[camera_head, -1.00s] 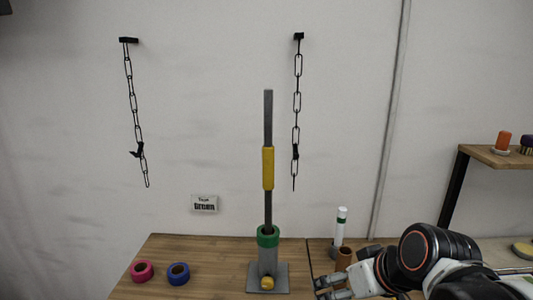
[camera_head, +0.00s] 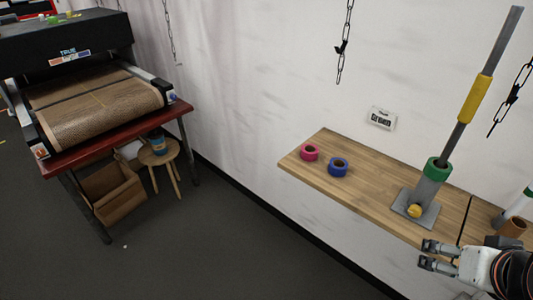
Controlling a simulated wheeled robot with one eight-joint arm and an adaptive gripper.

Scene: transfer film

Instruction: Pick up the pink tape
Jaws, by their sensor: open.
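The pink tape (camera_head: 309,152) is a small ring lying flat on the wooden shelf (camera_head: 375,201), near its left end. A blue tape roll (camera_head: 338,166) lies just to its right. My gripper (camera_head: 428,255) is open at the lower right of the head view, with its fingers pointing left. It is empty, near the shelf's front edge, well to the right of and nearer than the pink tape. Nothing hides the pink tape.
A grey stand (camera_head: 416,207) with a green collar and tall pole (camera_head: 463,120) rises right of the tapes. A brown cylinder (camera_head: 512,228) stands at the far right. A conveyor machine (camera_head: 95,100) on a red table and a stool (camera_head: 160,155) stand left. The floor between is clear.

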